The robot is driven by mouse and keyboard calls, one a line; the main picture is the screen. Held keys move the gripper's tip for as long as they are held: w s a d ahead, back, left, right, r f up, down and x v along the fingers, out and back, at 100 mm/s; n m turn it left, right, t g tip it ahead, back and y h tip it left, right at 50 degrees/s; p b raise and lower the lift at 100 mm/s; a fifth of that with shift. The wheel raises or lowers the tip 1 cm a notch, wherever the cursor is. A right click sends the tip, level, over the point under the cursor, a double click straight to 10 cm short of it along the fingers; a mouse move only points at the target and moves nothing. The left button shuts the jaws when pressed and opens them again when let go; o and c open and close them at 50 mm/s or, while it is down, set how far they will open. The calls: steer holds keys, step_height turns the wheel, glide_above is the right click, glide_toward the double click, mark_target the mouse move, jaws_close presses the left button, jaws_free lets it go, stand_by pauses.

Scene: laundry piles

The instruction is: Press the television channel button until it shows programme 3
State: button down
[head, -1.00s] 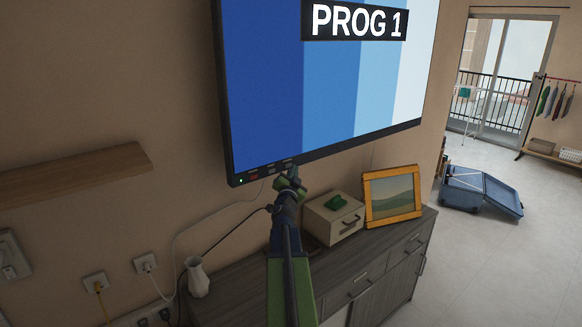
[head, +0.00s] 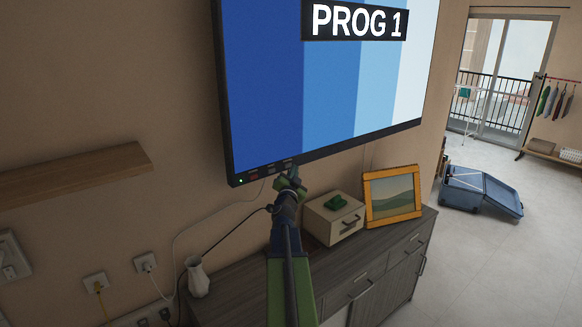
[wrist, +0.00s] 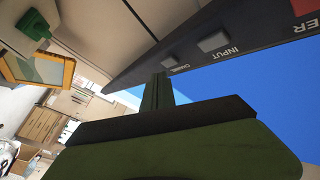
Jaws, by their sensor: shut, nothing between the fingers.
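The television (head: 330,75) hangs on the wall and its screen reads PROG 1 over blue stripes. Its buttons sit along the lower bezel. In the wrist view the channel button (wrist: 169,62) is a small grey button, beside the grey input button (wrist: 213,42) and the red power button (wrist: 305,5). My gripper (head: 292,172) is shut and empty, just under the bezel at the channel button. In the wrist view its fingertips (wrist: 157,78) are close to that button; I cannot tell whether they touch it.
A dark cabinet (head: 345,282) stands below the television. On it are a white vase (head: 197,277), a small drawer box (head: 325,224) with a green item on top, and an orange picture frame (head: 393,213). An open blue suitcase (head: 480,192) lies on the floor at right.

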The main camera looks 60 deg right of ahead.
stand_by(0.3)
steer(key=shift+w+d, duration=0.15)
steer(key=shift+w, duration=0.55)
stand_by(0.3)
steer(key=shift+s+a, duration=0.2)
steer(key=shift+s, duration=0.4)
steer(key=s+a, duration=0.2)
steer(key=s, duration=0.3)
steer(key=shift+s, duration=0.35)
steer(key=shift+d, duration=0.1)
stand_by(0.6)
